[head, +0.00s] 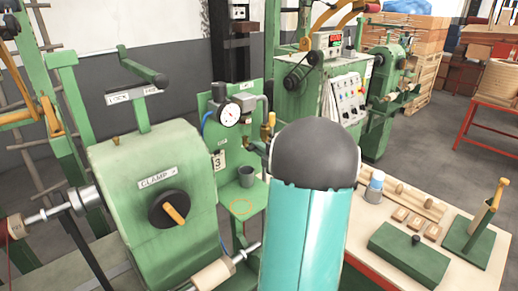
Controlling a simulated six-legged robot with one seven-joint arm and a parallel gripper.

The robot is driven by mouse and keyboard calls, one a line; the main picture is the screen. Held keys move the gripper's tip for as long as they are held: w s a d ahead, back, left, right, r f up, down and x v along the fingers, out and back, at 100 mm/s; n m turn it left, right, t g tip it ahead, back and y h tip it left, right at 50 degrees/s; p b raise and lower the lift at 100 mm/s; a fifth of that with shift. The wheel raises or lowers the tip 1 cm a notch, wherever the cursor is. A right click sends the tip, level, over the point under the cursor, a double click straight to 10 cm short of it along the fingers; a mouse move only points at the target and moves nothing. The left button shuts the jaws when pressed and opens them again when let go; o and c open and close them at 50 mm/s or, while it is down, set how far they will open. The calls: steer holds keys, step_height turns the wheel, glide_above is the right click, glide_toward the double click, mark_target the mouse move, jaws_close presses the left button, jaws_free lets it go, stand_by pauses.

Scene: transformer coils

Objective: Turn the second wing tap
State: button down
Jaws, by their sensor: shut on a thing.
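A gauge with a white dial (229,114) is mounted on a green upright panel (212,148) in the middle of the head view. Grey pipework (250,102) runs to its right, with a small brass-coloured fitting (271,118) at its end that may be a tap. More brass parts below it are partly covered by my arm. I cannot tell which one is the second wing tap. My teal arm link with a dark rounded cap stands in front and hides what is behind it. My gripper does not show.
A green machine (120,190) marked CLAMP, with a black knob with an orange handle (174,212), fills the left. A workbench (365,232) at right holds a bottle (375,187), wooden blocks and a green box (410,254).

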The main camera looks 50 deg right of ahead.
steer(key=shift+m, duration=0.3)
steer(key=c, duration=1.5)
jaws_free()
steer(key=shift+o, duration=0.2)
steer(key=v, duration=1.3)
steer(key=shift+s, duration=0.4)
